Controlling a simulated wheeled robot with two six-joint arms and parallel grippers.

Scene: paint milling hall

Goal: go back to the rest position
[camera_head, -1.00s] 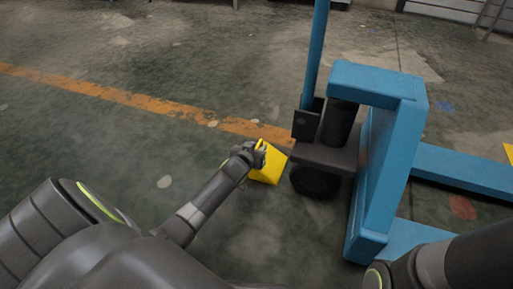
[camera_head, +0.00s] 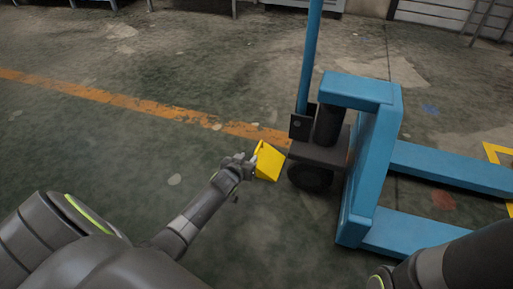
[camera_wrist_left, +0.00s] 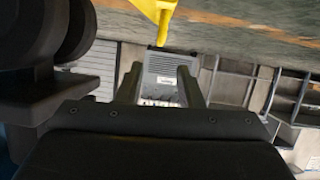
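My left gripper (camera_head: 240,165) is in the middle of the head view, just left of a yellow block (camera_head: 269,163). In the left wrist view its two fingers (camera_wrist_left: 159,85) stand apart with nothing between them, so it is open. The yellow block, wedge-like in shape, is on the floor beside the dark wheel of a blue pallet truck; part of it shows at the top of the left wrist view (camera_wrist_left: 155,12). Whether the fingers still touch it is hard to tell. My right arm comes in at the lower right; its gripper is out of view.
The blue pallet truck (camera_head: 364,180) stands right of the left gripper, with its upright handle and forks reaching right. An orange line (camera_head: 130,102) crosses the floor. The green floor to the left is clear. A yellow floor marking (camera_head: 497,153) lies at the far right.

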